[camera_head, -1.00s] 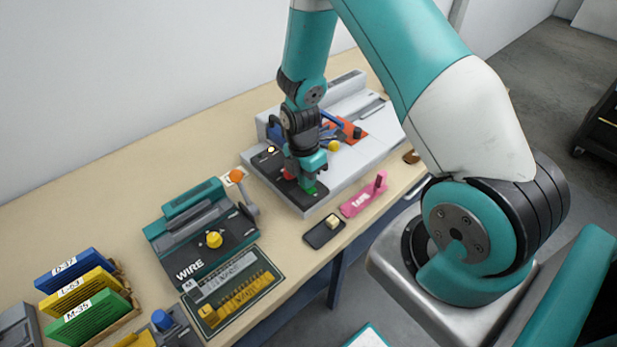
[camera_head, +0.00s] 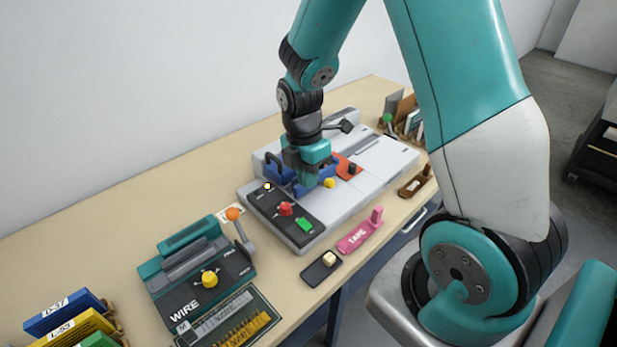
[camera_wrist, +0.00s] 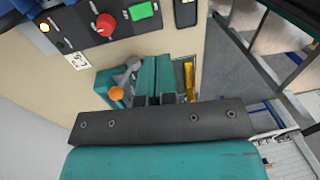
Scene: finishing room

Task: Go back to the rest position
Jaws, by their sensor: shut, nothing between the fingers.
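My gripper (camera_head: 306,186) is shut and empty. In the head view it hangs pointing down over the grey machine (camera_head: 372,172), in front of the machine's blue part. The machine's dark control panel (camera_head: 272,215) carries a red knob (camera_head: 285,209) and a green button (camera_head: 304,225), both left of and below my gripper in the picture. In the wrist view the closed fingers (camera_wrist: 160,98) show in the middle, with the red knob (camera_wrist: 105,24) and green button (camera_wrist: 143,10) at the top. Whether the fingertips touch the machine cannot be told.
The teal WIRE machine (camera_head: 170,311) stands to the left, with an orange-knobbed lever (camera_head: 233,214). A pink TAPE holder (camera_head: 354,238), a dark pad (camera_head: 318,271) and a brown holder (camera_head: 411,187) lie along the front edge. Labelled binders (camera_head: 65,309) stand at lower left.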

